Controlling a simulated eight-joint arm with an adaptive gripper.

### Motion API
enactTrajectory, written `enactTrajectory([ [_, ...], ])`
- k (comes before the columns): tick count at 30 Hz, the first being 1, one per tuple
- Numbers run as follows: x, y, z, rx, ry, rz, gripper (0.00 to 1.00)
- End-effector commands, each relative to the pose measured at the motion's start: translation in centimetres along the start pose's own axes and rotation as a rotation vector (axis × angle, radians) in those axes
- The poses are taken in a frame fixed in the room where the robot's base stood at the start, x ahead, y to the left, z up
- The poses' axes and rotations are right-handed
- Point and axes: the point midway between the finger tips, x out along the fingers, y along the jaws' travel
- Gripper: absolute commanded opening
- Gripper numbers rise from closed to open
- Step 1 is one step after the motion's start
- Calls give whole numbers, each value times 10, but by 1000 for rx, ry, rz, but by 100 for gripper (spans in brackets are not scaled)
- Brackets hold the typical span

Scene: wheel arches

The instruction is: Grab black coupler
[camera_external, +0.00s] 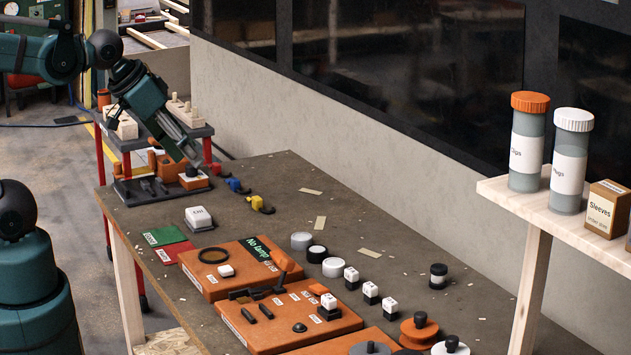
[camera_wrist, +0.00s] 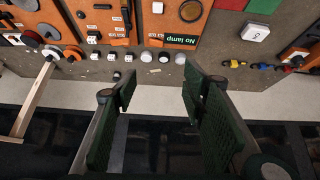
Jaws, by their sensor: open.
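My gripper (camera_external: 188,158) is over the far left corner of the workbench in the external view. In the wrist view its two dark green ribbed fingers (camera_wrist: 160,86) stand wide apart with nothing between them. Several small dark parts could be the black coupler, and I cannot tell which it is. One is a black-topped piece (camera_external: 192,171) on an orange block close to my gripper. Others are a black ring-sided cap (camera_external: 317,252) and a small black jar-like part (camera_external: 438,270) further down the bench.
Red (camera_external: 215,168), blue (camera_external: 236,185) and yellow (camera_external: 260,203) parts lie near my gripper. Orange boards (camera_external: 225,287) with black parts cover the bench's near side. A shelf (camera_external: 512,193) with jars stands at right. A wall runs behind the bench.

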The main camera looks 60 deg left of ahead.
Motion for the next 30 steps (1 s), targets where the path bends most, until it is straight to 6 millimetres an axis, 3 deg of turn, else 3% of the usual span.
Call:
enactTrajectory([
  [17,23,28,-79,-265,-100,44,42],
  [30,58,53,-138,-478,-190,63,42],
])
